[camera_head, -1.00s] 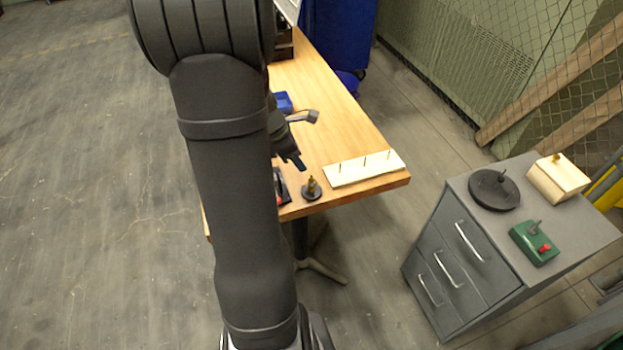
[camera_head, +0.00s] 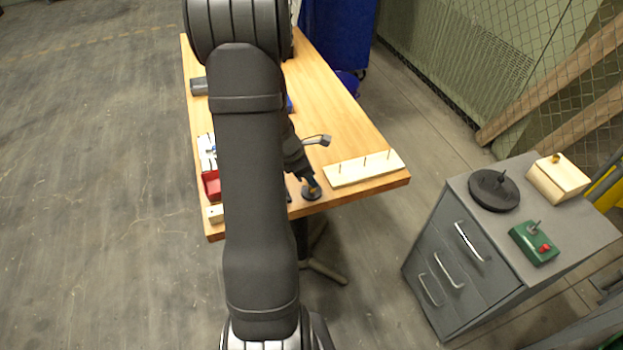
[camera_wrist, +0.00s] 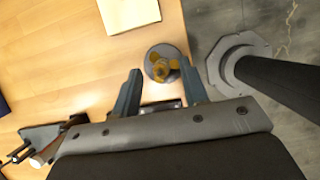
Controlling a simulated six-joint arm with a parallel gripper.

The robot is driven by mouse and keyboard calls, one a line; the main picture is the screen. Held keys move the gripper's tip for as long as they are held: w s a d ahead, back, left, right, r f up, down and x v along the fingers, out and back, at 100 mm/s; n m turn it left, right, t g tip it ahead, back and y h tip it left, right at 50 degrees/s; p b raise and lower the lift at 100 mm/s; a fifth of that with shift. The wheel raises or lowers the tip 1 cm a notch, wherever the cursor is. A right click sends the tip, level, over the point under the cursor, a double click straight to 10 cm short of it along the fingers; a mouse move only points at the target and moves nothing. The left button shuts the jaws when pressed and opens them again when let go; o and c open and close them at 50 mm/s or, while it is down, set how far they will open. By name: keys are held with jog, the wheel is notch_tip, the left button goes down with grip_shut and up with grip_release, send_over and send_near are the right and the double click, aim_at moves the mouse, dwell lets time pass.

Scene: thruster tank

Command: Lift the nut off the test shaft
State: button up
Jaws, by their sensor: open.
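A brass, lobed propeller-like piece (camera_wrist: 162,66) sits on a short upright on a dark round base (camera_wrist: 152,77) near the table edge in the wrist view. The round base also shows at the front of the table in the head view (camera_head: 312,194), partly behind my gripper. I cannot pick out the nut or the shaft separately on the brass piece. My gripper (camera_wrist: 161,70) is open and empty. In the wrist view the brass piece appears between and just beyond its two fingertips. In the head view my gripper (camera_head: 306,180) is just above or beside it; the height gap is unclear.
A pale board with upright pegs (camera_head: 365,168) lies to the right on the table. A red bin (camera_head: 211,186) is at the left. A grey cabinet (camera_head: 470,255) holds a dark disc (camera_head: 494,191), a green box (camera_head: 534,243) and a wooden block (camera_head: 558,178).

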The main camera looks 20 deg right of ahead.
grip_shut()
jog(key=shift+r, duration=0.15)
jog(key=shift+r, duration=0.3)
notch_tip(320, 180, up, 3)
jog(key=shift+r, duration=0.2)
jog(key=s+d+r, duration=0.6)
jog(key=s, duration=0.3)
jog(key=shift+s+d+r, duration=0.25)
jog(key=shift+s+r, duration=0.1)
